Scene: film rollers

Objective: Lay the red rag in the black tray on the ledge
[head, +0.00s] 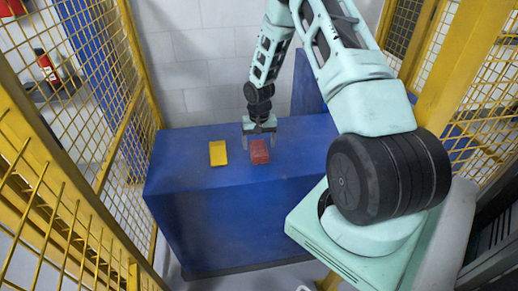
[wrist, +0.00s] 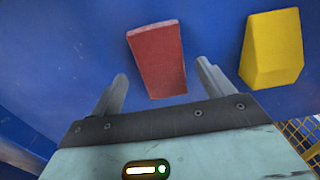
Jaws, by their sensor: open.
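The red rag (head: 259,152) looks like a folded red block and lies on top of the blue ledge (head: 190,178). In the wrist view the red rag (wrist: 157,60) lies just beyond the fingertips, roughly in line with the gap between them. My gripper (head: 260,132) is open and empty, close behind the rag in the head view. Its two fingers also show in the wrist view (wrist: 161,72), apart from each other. I do not see a black tray in either view.
A yellow block (head: 218,153) stands on the ledge to the left of the rag; it is to the right in the wrist view (wrist: 271,50). Yellow mesh fencing (head: 75,100) closes the left side. A pale block wall (head: 205,60) rises behind. The ledge's left part is clear.

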